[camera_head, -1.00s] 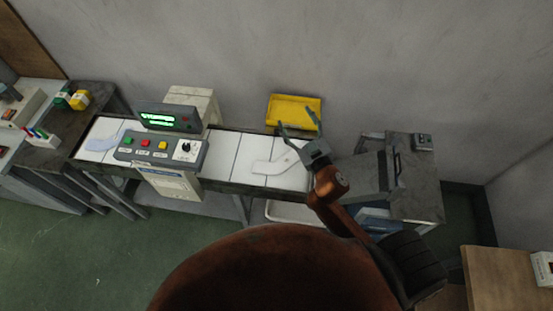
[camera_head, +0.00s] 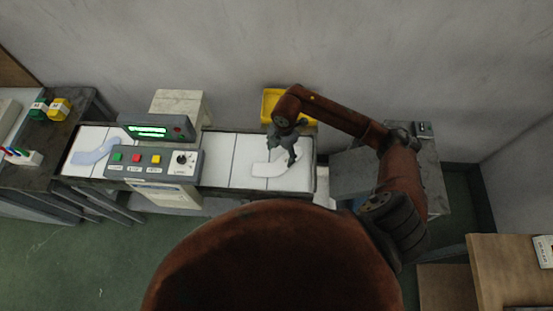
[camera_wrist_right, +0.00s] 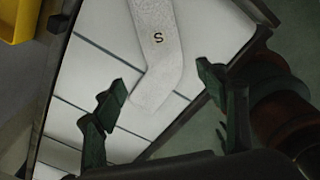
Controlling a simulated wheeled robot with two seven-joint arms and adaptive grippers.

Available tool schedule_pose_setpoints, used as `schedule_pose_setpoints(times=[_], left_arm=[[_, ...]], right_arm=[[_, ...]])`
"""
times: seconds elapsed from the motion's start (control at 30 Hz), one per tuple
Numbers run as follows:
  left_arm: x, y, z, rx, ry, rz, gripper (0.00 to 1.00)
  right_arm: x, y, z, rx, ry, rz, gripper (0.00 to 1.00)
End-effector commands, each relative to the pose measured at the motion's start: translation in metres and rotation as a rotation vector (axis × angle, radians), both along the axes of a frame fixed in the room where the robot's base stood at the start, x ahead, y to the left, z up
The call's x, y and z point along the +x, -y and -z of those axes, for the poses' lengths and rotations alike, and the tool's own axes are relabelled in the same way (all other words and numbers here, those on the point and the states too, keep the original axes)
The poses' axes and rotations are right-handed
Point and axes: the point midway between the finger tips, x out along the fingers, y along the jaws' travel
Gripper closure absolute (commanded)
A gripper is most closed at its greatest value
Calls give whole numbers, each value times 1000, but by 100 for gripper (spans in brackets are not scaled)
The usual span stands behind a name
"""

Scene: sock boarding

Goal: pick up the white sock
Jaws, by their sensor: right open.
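The white sock (camera_head: 268,168) lies flat on the right end of the white conveyor, partly hidden by my right gripper in the head view. In the right wrist view the white sock (camera_wrist_right: 158,55) carries a letter S and bends at its lower part. My right gripper (camera_head: 283,157) is over the sock in the head view. In the right wrist view its two dark green fingers (camera_wrist_right: 163,85) are spread wide, with the sock showing between and beyond them, and nothing is held. My left gripper is not in view.
A control box with a green display (camera_head: 150,131) and buttons (camera_head: 137,157) straddles the conveyor (camera_head: 216,160). A bluish sock (camera_head: 95,150) lies at its left end. A yellow tray (camera_head: 269,101) is behind the right end. A grey machine (camera_head: 350,172) stands to the right.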

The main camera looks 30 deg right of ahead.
Motion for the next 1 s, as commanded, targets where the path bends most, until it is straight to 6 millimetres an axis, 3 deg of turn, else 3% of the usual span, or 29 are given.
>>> schedule_pose_setpoints(times=[0.13,0.47,0.73,1.0], left_arm=[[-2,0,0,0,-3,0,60],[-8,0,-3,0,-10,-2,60],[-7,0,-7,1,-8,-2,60],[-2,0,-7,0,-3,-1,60]], right_arm=[[1,15,8,-56,-13,28,34],[-1,15,38,-54,-14,28,34],[-2,17,75,-53,-13,28,34],[-2,16,78,-52,-11,26,36]])
